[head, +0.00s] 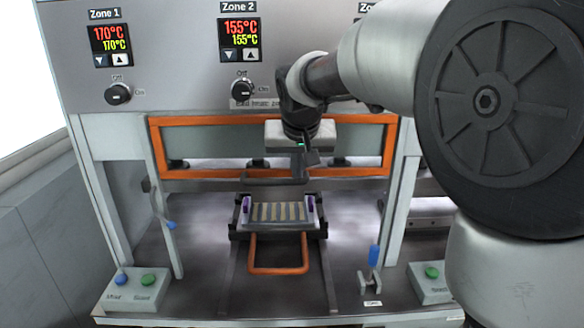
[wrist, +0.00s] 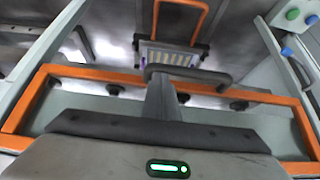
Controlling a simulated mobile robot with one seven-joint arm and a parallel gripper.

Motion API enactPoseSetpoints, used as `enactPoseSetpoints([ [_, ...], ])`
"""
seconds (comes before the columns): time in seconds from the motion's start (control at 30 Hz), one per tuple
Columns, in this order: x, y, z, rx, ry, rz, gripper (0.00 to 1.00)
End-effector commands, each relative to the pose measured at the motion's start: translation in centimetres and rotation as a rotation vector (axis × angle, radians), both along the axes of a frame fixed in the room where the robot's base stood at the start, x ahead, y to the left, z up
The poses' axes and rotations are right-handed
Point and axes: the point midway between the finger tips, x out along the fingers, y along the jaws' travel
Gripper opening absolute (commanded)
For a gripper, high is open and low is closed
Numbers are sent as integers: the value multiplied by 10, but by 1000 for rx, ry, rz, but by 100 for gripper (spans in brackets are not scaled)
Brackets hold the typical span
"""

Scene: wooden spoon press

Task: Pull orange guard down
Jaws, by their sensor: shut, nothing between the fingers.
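The orange guard (head: 220,120) is a rectangular orange frame with a clear pane, seen across the upper part of the press opening in the head view. It also shows in the wrist view (wrist: 28,100), spanning the picture. A dark bar handle (head: 262,181) sits at the middle of its lower edge, also visible in the wrist view (wrist: 215,77). My gripper (head: 299,172) is in front of the guard, near the right part of this handle. Its fingers (wrist: 160,82) are shut and empty, pointing toward the handle. Whether they touch it I cannot tell.
Below the guard, a tray with striped pieces (head: 279,212) and an orange loop handle (head: 278,272) sits on rails. A blue-tipped lever (head: 374,257) stands at front right. Button boxes (head: 137,290) (head: 431,283) flank the opening. The space under the guard is open.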

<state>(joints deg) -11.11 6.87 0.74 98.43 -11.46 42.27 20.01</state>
Motion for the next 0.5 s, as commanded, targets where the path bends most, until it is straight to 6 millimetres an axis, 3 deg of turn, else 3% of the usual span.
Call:
enactPoseSetpoints([
  [0.5,-1,0,-160,-2,9,0,0],
])
